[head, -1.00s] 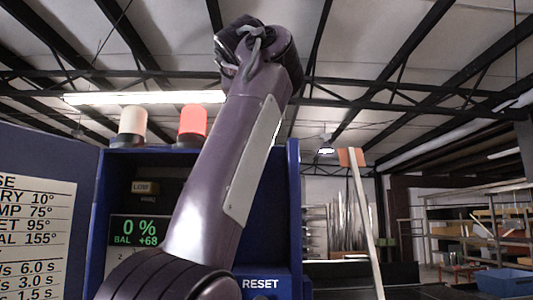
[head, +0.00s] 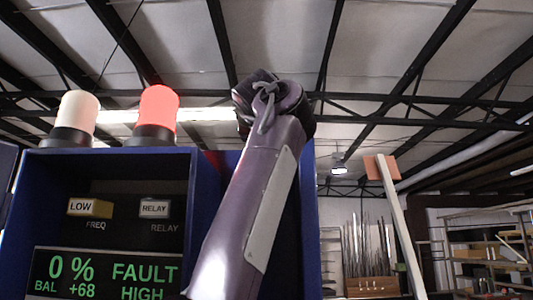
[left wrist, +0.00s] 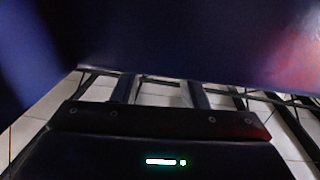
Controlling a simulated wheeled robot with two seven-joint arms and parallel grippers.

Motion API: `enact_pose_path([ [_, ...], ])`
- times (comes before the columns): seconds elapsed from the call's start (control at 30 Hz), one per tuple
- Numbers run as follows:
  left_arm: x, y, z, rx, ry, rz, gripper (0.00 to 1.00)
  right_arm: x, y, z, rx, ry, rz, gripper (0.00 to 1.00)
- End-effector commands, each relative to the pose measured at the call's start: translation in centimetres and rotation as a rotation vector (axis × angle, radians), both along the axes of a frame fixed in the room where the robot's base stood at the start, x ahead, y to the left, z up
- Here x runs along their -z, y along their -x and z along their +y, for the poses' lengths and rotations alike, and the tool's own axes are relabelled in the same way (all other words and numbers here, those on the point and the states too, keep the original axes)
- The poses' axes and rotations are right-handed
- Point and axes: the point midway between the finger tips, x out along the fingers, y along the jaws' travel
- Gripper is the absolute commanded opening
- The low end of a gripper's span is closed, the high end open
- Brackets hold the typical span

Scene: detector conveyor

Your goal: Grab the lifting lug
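I cannot make out a lifting lug in either view. In the head view one of my purple arms rises from the bottom to a joint with a grey cable, in front of a blue cabinet (head: 205,215). No gripper fingers show there. In the left wrist view a dark bolted housing with a small lit strip fills the bottom. A dark blue surface (left wrist: 200,40) lies close across the top. My right gripper is in neither view.
The cabinet carries a white lamp (head: 77,115) and a lit red lamp (head: 157,110). Its display (head: 108,275) reads 0 %, BAL +68, FAULT HIGH. A pale post with an orange top (head: 381,168) leans at right, before shelving (head: 490,245).

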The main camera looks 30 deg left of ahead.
Motion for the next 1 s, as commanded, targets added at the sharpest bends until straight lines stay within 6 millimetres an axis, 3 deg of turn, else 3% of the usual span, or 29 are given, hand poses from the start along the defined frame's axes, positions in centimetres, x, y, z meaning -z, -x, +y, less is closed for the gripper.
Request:
enact_pose_path([
  [0.3, -0.6, -4.0, 1.9, 0.000, 0.000, 0.002, 0.40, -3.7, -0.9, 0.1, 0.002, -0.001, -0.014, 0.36],
  [0.63, -0.2, -4.5, 2.2, -0.001, 0.000, -0.001, 0.40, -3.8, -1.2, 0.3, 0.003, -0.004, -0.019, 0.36],
  [0.93, -0.2, -4.5, 2.2, 0.000, 0.000, -0.001, 0.00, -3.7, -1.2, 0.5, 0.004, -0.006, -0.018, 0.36],
  [1.0, -0.2, -4.5, 2.1, 0.000, 0.000, 0.000, 0.00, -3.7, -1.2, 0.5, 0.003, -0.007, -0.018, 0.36],
])
